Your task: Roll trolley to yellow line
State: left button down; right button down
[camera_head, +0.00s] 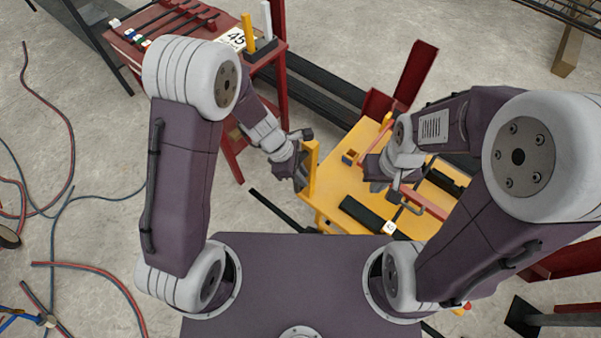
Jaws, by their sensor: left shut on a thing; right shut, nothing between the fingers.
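The yellow trolley (341,208) stands in front of me at the centre right, its flat top partly hidden by my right arm. A yellow upright post (311,165) rises at its left side. My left gripper (302,178) is at this post and shut on it. My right gripper (399,204) is over the trolley's top, shut with nothing held, beside a red bar. Dark blocks and small parts lie on the top. I cannot make out a yellow line on the floor.
A red stand (190,32) with rods and a "45" card is at the upper left. Dark rails (315,88) run behind the trolley, near a red upright panel (415,72). Red and blue hoses (70,150) lie across the left floor. Bare concrete shows at the top centre.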

pick_arm(q)
jog(key=shift+s, duration=0.1)
jog(key=c, duration=1.6)
grip_release()
jog(key=shift+s+r, duration=0.1)
jog(key=p+v, duration=0.3)
jog(key=v, duration=0.6)
jog(key=shift+a, duration=0.15)
